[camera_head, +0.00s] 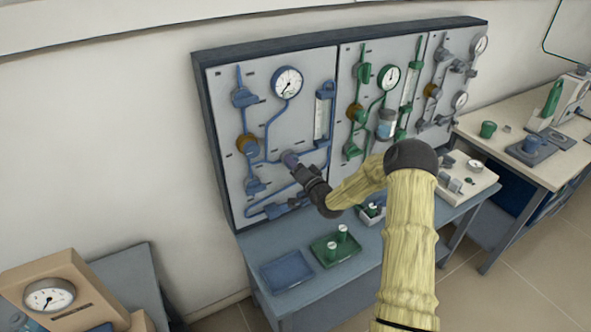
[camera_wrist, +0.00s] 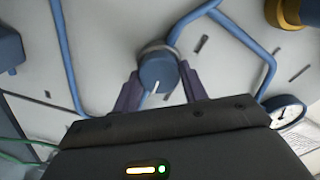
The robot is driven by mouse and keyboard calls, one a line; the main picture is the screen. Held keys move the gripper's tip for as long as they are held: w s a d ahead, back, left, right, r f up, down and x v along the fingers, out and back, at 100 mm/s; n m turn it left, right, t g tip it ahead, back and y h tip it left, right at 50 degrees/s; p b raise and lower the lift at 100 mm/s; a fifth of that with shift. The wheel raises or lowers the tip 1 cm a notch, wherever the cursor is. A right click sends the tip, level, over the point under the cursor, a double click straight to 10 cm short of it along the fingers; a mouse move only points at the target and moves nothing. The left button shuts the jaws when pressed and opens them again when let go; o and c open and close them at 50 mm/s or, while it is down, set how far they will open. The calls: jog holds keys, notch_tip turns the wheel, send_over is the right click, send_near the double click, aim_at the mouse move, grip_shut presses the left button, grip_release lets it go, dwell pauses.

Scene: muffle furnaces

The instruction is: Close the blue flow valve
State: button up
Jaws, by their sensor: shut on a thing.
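The blue flow valve knob (camera_wrist: 158,73) is round with a white pointer line and sits on the blue pipework of the left panel. In the wrist view, my gripper (camera_wrist: 158,90) has one dark finger on each side of the knob and is shut on it. The white line points down and slightly left in that view. In the head view, my gripper (camera_head: 299,167) reaches the lower middle of the blue panel (camera_head: 285,125). The knob is mostly hidden there by the gripper.
A blue-rimmed dial gauge (camera_head: 287,82) and a brass fitting (camera_head: 247,145) are on the same panel. A green-piped panel (camera_head: 378,95) stands to its right. Below, the bench holds a blue tray (camera_head: 287,271) and a green tray (camera_head: 318,252) with small containers.

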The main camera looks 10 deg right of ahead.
jog(key=shift+m, duration=0.4)
jog(key=o, duration=1)
jog(key=b+v, duration=0.4)
jog(key=v, duration=1.3)
jog(key=shift+s, duration=0.15)
